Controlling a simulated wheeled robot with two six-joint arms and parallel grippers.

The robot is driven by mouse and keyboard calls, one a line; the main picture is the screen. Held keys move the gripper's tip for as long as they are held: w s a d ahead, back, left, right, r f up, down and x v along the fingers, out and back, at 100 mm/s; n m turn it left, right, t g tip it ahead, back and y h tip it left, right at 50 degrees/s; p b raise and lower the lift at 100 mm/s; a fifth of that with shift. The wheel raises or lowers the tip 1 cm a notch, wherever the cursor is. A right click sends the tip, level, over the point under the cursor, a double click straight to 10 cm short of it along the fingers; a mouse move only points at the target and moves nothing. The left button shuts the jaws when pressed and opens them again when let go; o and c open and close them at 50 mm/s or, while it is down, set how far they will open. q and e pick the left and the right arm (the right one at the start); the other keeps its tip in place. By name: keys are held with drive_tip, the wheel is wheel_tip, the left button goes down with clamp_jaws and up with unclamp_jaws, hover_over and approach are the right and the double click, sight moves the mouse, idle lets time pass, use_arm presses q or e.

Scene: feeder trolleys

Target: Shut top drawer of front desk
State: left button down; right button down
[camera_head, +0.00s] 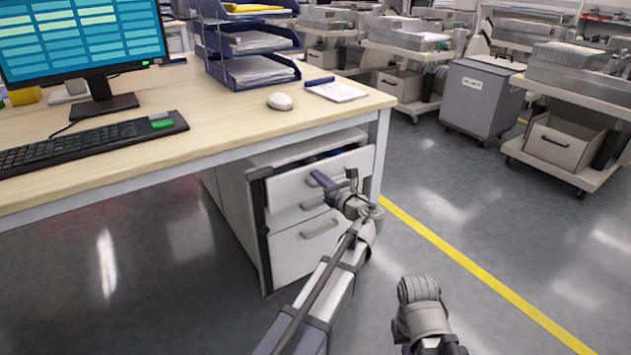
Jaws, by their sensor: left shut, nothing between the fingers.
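A grey-white drawer cabinet (232,205) stands under the right end of the front desk (215,125). Its top drawer (290,191) is pulled out part way, and a strip of its dark inside shows behind the front panel. The lower drawer (298,256) looks closed. My left gripper (338,185) is shut and empty, at the top drawer's front near its handle. I cannot tell whether it touches the panel. My left wrist hides part of the drawer fronts. My right arm shows at the bottom, right of the left arm, but its fingers do not show.
On the desk are a monitor (80,45), a keyboard (90,143), a mouse (280,101), blue paper trays (245,50) and a notepad (337,91). Grey trolleys (555,140) stand at the back right. The floor by the yellow line (470,268) is clear.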

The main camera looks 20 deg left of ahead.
use_arm(q)
drive_tip(key=shift+w+a, duration=0.3)
drive_tip(key=shift+a, duration=0.05)
use_arm(e)
drive_tip(key=shift+w+a, duration=0.1)
drive_tip(key=shift+a, duration=0.25)
